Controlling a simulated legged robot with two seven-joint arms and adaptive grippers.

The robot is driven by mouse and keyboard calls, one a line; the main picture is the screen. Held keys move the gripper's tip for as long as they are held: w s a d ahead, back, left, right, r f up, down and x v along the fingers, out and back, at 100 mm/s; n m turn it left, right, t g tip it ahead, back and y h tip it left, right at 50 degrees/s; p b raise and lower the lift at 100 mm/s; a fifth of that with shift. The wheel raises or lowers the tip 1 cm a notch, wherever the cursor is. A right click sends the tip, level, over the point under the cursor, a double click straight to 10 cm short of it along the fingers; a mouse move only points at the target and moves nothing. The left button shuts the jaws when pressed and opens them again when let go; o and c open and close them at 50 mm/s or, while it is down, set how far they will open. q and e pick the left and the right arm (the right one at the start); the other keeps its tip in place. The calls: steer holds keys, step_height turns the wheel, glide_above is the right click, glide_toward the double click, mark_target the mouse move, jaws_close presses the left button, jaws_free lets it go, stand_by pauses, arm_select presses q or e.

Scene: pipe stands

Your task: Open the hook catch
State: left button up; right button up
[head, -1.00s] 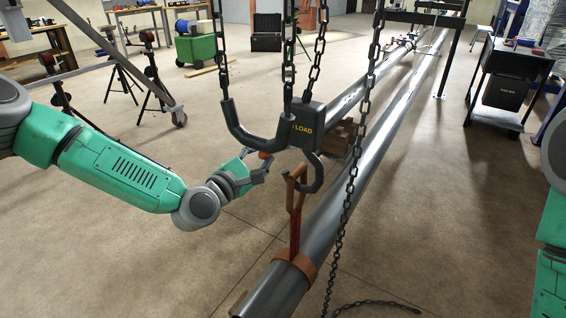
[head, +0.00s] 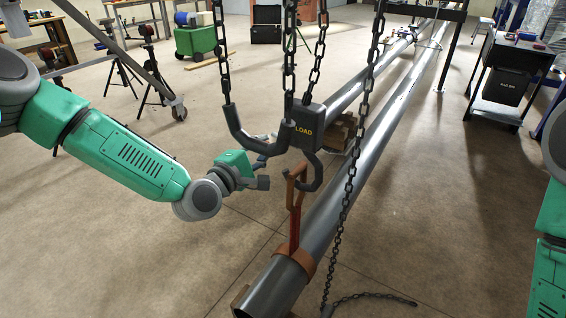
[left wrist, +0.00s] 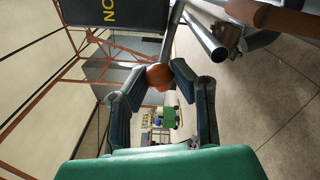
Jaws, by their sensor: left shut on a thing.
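The dark load block (head: 309,113) marked LOAD hangs on chains, with the dark hook (head: 318,180) below it. A brown sling (head: 296,214) loops at the hook and runs down to a band around the grey pipe (head: 347,209). My left gripper (head: 264,173) is just left of the block. In the left wrist view, my left gripper (left wrist: 159,72) is shut on an orange ball knob (left wrist: 160,78) at the end of a grey bar (left wrist: 175,32). The knob is hidden in the head view. My right gripper is not in view.
Chains (head: 351,185) hang in front of the pipe, and one trails on the floor. A second pipe (head: 349,93) runs behind. Tripod stands (head: 152,85) and a green case (head: 195,40) stand at the back left. A cart (head: 507,75) stands right.

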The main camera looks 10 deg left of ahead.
arm_select(q)
steer(key=shift+s+d+r+m+p, duration=0.1)
steer(key=shift+d+r+m+p, duration=0.1)
steer(key=shift+r+m+p, duration=0.3)
steer(key=shift+s+d+r+m+p, duration=0.15)
steer(key=shift+m+p, duration=0.1)
steer(key=shift+m, duration=0.45)
steer(key=shift+d+r+m+p, duration=0.25)
steer(key=shift+m+p, duration=0.15)
steer(key=shift+m, duration=0.5)
steer(key=o, duration=2.2)
steer(key=shift+a, duration=0.1)
steer(key=p+v, duration=0.1)
steer(key=v, duration=0.8)
steer(key=shift+w+r, duration=0.1)
